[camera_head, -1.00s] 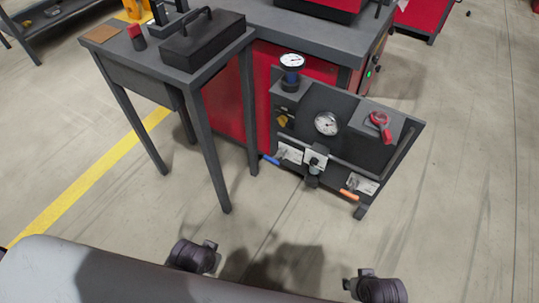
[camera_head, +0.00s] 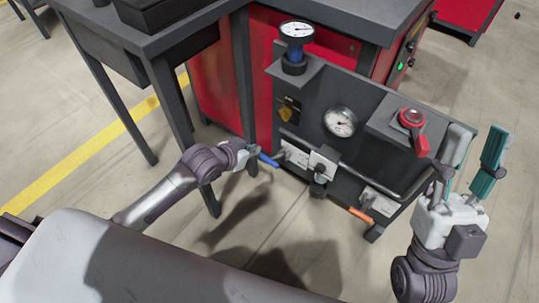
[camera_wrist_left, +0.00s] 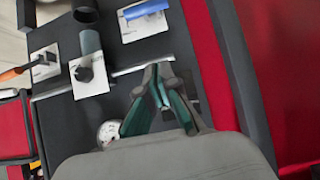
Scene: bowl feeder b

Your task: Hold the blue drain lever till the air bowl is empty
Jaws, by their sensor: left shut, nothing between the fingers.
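The blue drain lever (camera_head: 268,160) sticks out at the lower left of the grey panel, beside a white label plate. It also shows at the top of the left wrist view (camera_wrist_left: 146,8). My left gripper (camera_head: 250,152) is just by the lever's left end; whether it touches the lever I cannot tell. In the left wrist view its green fingertips (camera_wrist_left: 157,75) are together and empty, apart from the lever in the picture. A dark cylinder, likely the air bowl (camera_head: 318,188), hangs below a white plate; its contents cannot be seen. My right gripper (camera_head: 475,160) is open and empty at the panel's right.
A grey table leg (camera_head: 167,105) stands close to my left arm. Floor in front is open.

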